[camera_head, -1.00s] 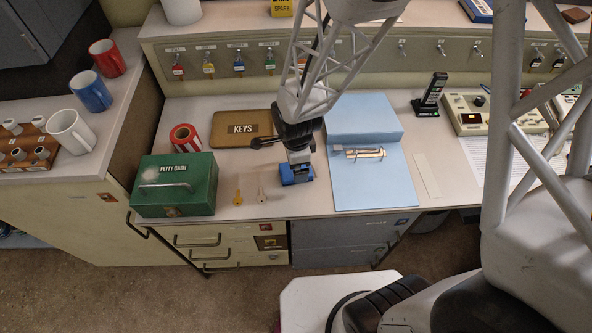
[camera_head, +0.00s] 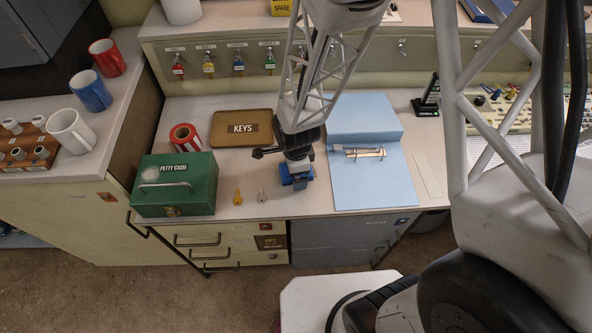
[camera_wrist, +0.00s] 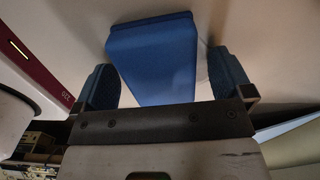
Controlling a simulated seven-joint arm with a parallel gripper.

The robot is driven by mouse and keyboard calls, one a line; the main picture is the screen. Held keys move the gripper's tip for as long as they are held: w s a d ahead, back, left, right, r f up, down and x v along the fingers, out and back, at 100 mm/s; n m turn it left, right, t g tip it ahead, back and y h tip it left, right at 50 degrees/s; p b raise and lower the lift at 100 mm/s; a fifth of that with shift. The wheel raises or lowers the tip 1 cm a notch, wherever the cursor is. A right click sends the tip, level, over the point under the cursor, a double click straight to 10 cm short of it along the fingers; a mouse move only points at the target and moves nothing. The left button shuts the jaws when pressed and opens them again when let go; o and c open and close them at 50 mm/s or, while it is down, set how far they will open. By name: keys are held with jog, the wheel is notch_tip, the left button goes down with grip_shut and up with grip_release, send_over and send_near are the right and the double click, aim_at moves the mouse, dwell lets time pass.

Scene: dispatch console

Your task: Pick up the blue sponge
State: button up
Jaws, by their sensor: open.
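The blue sponge (camera_wrist: 152,62) lies on the desk and shows in the wrist view as a blue block between my two blue-padded fingertips. My gripper (camera_wrist: 163,82) is open around it, with a narrow gap on the right; whether the left pad touches it I cannot tell. In the head view my gripper (camera_head: 298,181) points down at the desk's front part, right of the two keys. A little of the blue sponge (camera_head: 285,175) shows there beside the fingers; the rest is hidden by my gripper.
A green petty cash box (camera_head: 174,184), a yellow key (camera_head: 238,197) and a grey key (camera_head: 261,195) lie to the left. A brown KEYS tray (camera_head: 228,143) is behind. A blue folder (camera_head: 372,185) with metal pieces lies to the right. The desk's front edge is close.

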jog(key=c, duration=1)
jog(key=shift+r, duration=0.15)
jog(key=shift+r, duration=1.6)
jog(key=s+d, duration=0.2)
jog(key=s, duration=0.5)
jog(key=s+d+r, duration=0.1)
jog(key=s+d, duration=0.2)
jog(key=s, duration=0.5)
jog(key=shift+r, duration=0.25)
jog(key=shift+s, duration=0.1)
